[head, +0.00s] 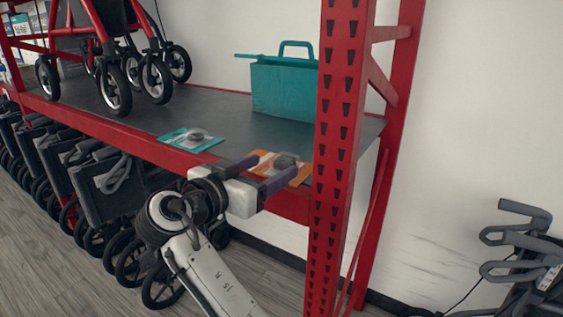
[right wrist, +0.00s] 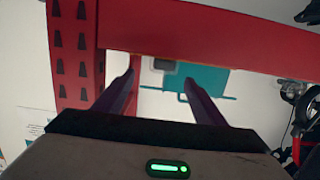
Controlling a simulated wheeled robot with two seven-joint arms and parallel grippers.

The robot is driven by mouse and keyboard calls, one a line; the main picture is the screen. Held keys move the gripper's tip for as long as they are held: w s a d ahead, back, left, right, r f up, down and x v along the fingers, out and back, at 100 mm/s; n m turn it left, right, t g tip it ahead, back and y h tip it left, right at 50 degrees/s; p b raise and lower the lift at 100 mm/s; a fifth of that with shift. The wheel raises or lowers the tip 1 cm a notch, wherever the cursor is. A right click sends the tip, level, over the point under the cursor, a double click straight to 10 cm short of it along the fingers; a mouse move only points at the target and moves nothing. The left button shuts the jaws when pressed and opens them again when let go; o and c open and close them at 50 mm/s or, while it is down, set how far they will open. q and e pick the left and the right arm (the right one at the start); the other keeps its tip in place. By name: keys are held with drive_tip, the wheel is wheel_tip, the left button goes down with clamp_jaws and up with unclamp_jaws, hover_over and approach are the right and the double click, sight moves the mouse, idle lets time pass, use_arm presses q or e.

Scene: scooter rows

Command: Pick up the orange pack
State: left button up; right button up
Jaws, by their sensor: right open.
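The orange pack (head: 280,164) lies flat on the grey shelf at its front edge, beside the red upright. It is a flat orange card with a dark item on it. My right gripper (head: 276,165) is open, its two purple-grey fingers reaching over the front beam on either side of the pack in the picture. Part of the pack is hidden by the fingers. In the right wrist view my gripper (right wrist: 160,80) has its fingers apart. My left gripper is out of view.
A similar teal pack (head: 192,139) lies to the left on the shelf (head: 218,112). A teal bin (head: 285,88) stands behind. The perforated red upright (head: 337,150) is close on the right. Wheeled walkers (head: 120,65) stand further left, and folded ones (head: 110,185) fill the space below.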

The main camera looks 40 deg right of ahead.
sight(278, 165)
drive_tip(key=x, duration=0.3)
drive_tip(key=f+p+x, duration=0.1)
drive_tip(key=x, duration=0.1)
drive_tip(key=shift+w+a, duration=0.1)
drive_tip(key=shift+w, duration=0.15)
drive_tip(key=shift+c, duration=0.4)
drive_tip(key=c, duration=1.1)
